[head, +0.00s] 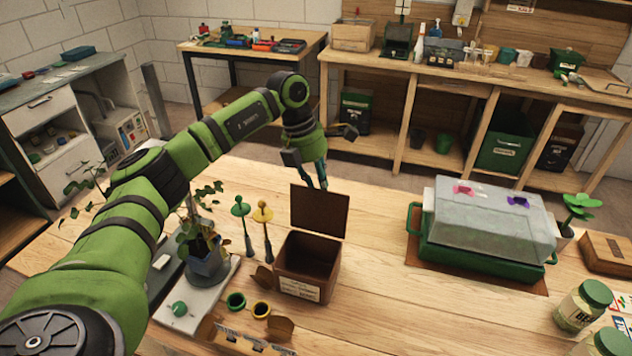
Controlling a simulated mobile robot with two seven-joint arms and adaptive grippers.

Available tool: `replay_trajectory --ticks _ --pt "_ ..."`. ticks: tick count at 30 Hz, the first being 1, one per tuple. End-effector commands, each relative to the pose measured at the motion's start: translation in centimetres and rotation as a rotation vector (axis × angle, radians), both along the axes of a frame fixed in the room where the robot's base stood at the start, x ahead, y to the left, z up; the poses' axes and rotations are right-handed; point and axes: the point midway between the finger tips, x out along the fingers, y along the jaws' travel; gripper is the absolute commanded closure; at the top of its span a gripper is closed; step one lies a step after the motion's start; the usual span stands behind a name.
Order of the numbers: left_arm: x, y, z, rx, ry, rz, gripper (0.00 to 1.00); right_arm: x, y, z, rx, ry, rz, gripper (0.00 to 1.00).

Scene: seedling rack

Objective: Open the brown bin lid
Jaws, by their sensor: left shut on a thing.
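The brown bin (308,262) stands on the wooden table with a pale label on its front. Its brown lid (319,212) stands up roughly vertical at the back of the bin, so the bin's mouth is open. My left gripper (318,178) reaches over from the left and is at the lid's top edge, its fingers shut on it. The fingertips are partly hidden behind the lid. My right gripper is not in view.
A potted plant (203,257) and green and yellow markers stand left of the bin. Small green and yellow pots (236,301) sit in front. A green tray with a clear cover (487,218) is at right. The table between bin and tray is clear.

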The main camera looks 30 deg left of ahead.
Motion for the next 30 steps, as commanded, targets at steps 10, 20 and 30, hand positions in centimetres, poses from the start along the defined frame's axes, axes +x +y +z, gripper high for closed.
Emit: replay_trajectory --ticks 10,20,30 --pt "0.1 0.0 -1.3 0.013 -0.001 0.0 0.52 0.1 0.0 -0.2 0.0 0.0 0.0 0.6" --pt "0.2 0.8 2.1 0.011 -0.005 0.002 0.52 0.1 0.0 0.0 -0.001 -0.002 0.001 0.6" --pt "0.2 2.5 8.2 0.012 0.004 -0.001 0.52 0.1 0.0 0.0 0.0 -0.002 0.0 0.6"
